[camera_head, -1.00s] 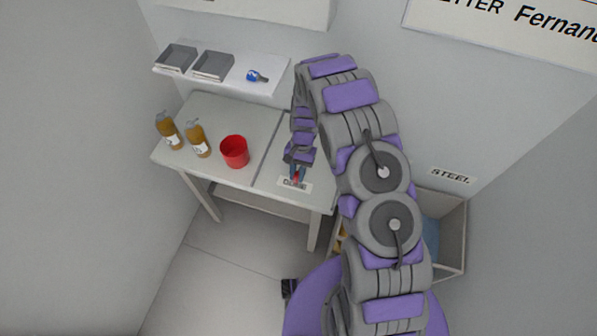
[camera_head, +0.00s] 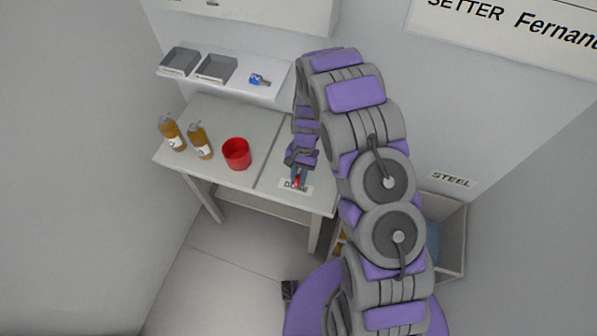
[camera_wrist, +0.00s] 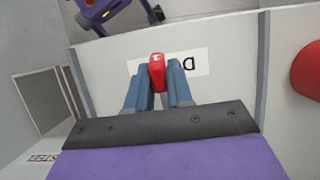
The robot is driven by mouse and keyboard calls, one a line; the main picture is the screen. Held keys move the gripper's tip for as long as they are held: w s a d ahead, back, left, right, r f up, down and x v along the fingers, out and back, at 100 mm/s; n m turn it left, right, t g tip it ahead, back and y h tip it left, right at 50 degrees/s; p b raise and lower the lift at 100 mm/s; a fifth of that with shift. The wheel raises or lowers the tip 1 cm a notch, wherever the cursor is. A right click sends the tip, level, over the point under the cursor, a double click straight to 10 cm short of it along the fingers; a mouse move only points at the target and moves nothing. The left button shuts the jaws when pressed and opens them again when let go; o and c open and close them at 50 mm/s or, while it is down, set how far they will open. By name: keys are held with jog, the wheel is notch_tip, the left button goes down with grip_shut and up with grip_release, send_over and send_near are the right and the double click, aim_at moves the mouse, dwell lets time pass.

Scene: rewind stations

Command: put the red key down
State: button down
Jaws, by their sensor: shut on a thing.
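The red key (camera_wrist: 157,73) is between the blue fingers of my gripper (camera_wrist: 159,80) in the wrist view. My gripper is shut on it, over the white label with dark lettering (camera_wrist: 196,63) on the table. In the head view, my gripper (camera_head: 299,179) points down at the right part of the table (camera_head: 222,117), and a bit of red shows at its tips by the label (camera_head: 305,190). I cannot tell whether the key touches the table.
A red cup (camera_head: 237,154) and two amber bottles (camera_head: 201,141) stand on the table's left part, beyond a dividing strip. A shelf above holds two grey trays (camera_head: 216,68) and a blue object (camera_head: 259,80). A bin (camera_head: 452,235) stands at the right under a STEEL sign.

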jog(key=s+a+r+p, duration=0.1)
jog(key=s, duration=1.3)
jog(key=w+d+r+n+h, duration=0.1)
jog(key=w+r, duration=0.3)
jog(key=w, duration=0.2)
jog(key=w+d+r+n, duration=0.1)
jog(key=w+r, duration=0.2)
jog(key=w, duration=0.3)
jog(key=w+d+r+n, duration=0.1)
jog(key=w+d+r, duration=0.3)
jog(key=r, duration=0.3)
jog(key=w+d+r+n+b, duration=0.1)
jog(key=w+d+r, duration=0.3)
jog(key=d+r, duration=0.1)
jog(key=shift+w+d+r+h, duration=0.15)
jog(key=shift+w+r+h, duration=0.2)
jog(key=shift+r, duration=0.5)
jog(key=shift+s, duration=0.1)
